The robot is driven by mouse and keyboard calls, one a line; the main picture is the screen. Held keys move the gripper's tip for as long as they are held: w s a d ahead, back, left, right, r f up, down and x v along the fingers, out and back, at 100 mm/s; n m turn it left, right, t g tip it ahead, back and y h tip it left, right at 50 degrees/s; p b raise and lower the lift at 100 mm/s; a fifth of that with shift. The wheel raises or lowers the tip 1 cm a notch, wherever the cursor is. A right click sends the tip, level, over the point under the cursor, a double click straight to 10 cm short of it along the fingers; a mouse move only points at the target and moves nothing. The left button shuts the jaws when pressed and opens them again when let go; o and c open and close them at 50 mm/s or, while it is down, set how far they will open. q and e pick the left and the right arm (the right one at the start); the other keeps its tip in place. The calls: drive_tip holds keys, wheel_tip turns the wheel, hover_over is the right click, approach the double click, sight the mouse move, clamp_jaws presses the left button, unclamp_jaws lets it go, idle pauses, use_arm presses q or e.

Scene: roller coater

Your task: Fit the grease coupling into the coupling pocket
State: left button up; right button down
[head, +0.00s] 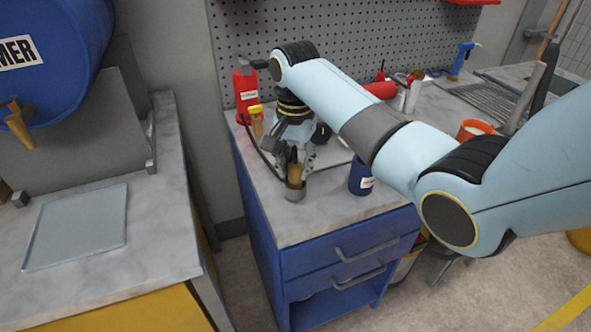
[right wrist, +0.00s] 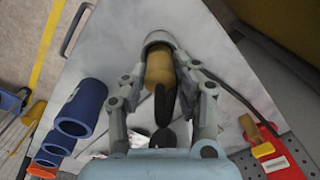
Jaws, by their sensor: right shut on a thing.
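My right gripper (head: 294,170) points down over the blue bench's worktop, shut on a tan, brass-coloured piece with a dark part, which I take as the grease coupling (head: 294,172). In the right wrist view the coupling (right wrist: 159,69) lies between the fingers of the gripper (right wrist: 168,75). Its far end is at the mouth of a short grey round cup, which I take as the coupling pocket (head: 296,191); the cup's rim (right wrist: 158,36) also shows in the wrist view. I cannot tell how deep the coupling sits. My left gripper is not in view.
A blue cup (head: 360,180) stands right of the pocket. A red bottle (head: 245,92) and a yellow-capped bottle (head: 256,121) stand behind left. A dark hose (right wrist: 245,102) runs beside the gripper. The worktop's front (head: 310,220) is clear.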

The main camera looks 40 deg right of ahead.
sight(295, 164)
drive_tip(key=shift+f, duration=0.65)
drive_tip(key=shift+d+f, duration=0.1)
drive_tip(key=shift+f, duration=0.2)
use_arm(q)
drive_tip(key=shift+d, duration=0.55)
use_arm(e)
drive_tip(key=shift+f, duration=0.15)
drive_tip(key=c, duration=1)
unclamp_jaws()
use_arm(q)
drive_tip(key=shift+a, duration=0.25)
use_arm(e)
wheel_tip(295, 164, up, 12)
drive_tip(key=shift+r, duration=0.2)
